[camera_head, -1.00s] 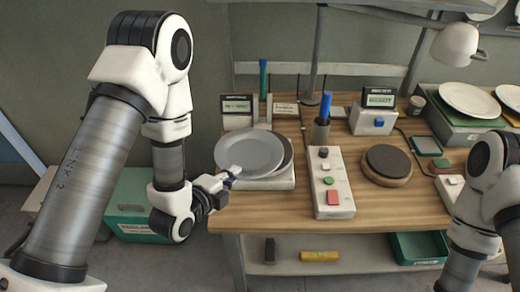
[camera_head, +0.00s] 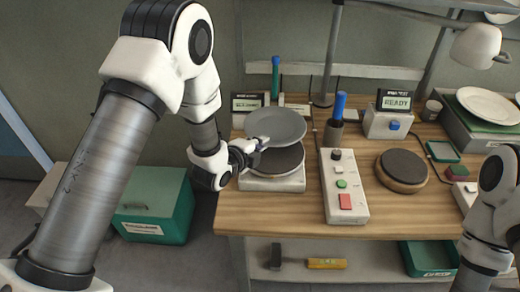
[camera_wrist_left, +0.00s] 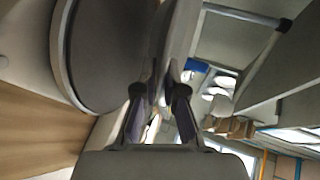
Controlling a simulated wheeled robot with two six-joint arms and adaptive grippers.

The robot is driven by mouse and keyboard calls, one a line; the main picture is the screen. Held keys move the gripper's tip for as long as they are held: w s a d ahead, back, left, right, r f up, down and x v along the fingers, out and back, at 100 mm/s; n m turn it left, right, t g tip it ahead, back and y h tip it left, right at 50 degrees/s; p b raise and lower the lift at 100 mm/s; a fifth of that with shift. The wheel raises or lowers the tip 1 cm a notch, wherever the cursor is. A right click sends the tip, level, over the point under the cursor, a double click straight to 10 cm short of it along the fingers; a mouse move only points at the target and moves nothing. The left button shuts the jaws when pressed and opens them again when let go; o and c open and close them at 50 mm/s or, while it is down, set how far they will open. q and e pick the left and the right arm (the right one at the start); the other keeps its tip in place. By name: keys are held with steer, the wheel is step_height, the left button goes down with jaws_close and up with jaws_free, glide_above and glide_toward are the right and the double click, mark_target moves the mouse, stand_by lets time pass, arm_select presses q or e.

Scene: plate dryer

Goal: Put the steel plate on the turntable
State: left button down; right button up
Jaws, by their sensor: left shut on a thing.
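The grey steel plate (camera_head: 275,126) is held at its left edge by my left gripper (camera_head: 256,158). It is raised and slightly tilted above a white unit with a dark round top (camera_head: 272,184), with a gap between them. In the left wrist view the plate (camera_wrist_left: 178,35) runs between the fingers (camera_wrist_left: 160,98), which are shut on it; the dark disc (camera_wrist_left: 105,50) lies beside it. A round wooden-sided disc with a dark top (camera_head: 402,167), seemingly the turntable, stands empty at the right of the table. My right gripper is out of view; only its arm shows.
A white control box with red and green buttons (camera_head: 343,186) stands between the unit and the turntable. White plates (camera_head: 488,105) are at far right.

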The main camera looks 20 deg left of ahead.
arm_select(q)
steer(key=f, duration=0.1)
steer(key=f+p, duration=0.1)
steer(key=shift+s+f, duration=0.2)
steer(key=shift+f, duration=0.1)
steer(key=shift+w+a+f, duration=0.1)
steer(key=shift+f, duration=0.2)
steer(key=c, duration=1.6)
jaws_free()
steer(key=shift+o, duration=0.2)
steer(key=shift+s, duration=0.2)
steer(key=shift+s, duration=0.1)
steer(key=shift+s+a+b, duration=0.1)
steer(key=shift+s+b, duration=0.25)
steer(key=b+v, duration=0.2)
steer(key=v, duration=0.9)
steer(key=shift+r+b, duration=0.2)
steer(key=shift+b, duration=0.1)
